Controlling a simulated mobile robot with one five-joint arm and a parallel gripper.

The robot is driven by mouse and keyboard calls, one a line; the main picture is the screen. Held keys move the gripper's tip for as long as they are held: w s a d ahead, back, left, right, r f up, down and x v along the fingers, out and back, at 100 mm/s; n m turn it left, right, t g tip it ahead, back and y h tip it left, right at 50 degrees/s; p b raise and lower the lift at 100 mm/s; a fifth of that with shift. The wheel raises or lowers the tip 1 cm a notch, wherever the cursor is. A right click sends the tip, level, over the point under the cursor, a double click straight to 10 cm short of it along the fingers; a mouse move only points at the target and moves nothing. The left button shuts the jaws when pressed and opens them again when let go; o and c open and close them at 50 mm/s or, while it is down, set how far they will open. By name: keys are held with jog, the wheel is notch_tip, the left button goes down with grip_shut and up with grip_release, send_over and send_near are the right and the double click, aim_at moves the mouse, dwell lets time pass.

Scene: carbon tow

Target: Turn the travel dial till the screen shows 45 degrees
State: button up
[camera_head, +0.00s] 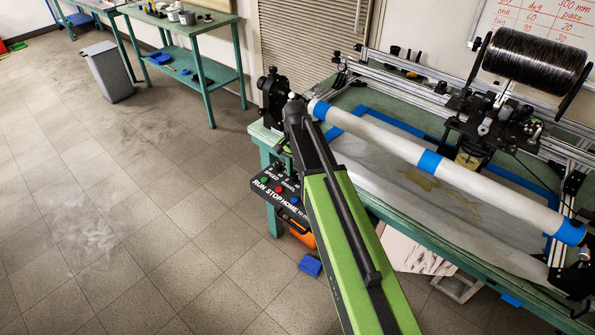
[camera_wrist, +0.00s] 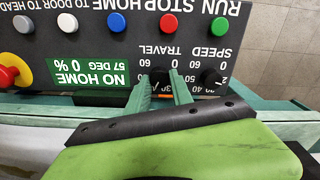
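The control panel (camera_wrist: 270,50) appears upside down in the wrist view. Its green screen (camera_wrist: 88,68) reads NO HOME, 57 DEG, 0 %. The black travel dial (camera_wrist: 160,75) sits under the TRAVEL label, between the two teal fingertips of my gripper (camera_wrist: 160,83).
The black speed dial (camera_wrist: 211,77) is close beside the travel dial. A red emergency button (camera_wrist: 9,75) and a row of coloured buttons, including a red one (camera_wrist: 169,23), are on the panel. A winding machine with a long white tube (camera_head: 480,190) stands behind.

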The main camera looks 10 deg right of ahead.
aim_at(295, 174)
jog(key=o, duration=0.4)
jog(key=shift+a, duration=0.1)
jog(key=shift+r, duration=0.15)
notch_tip(295, 174, up, 17)
jog(key=p, duration=1.7)
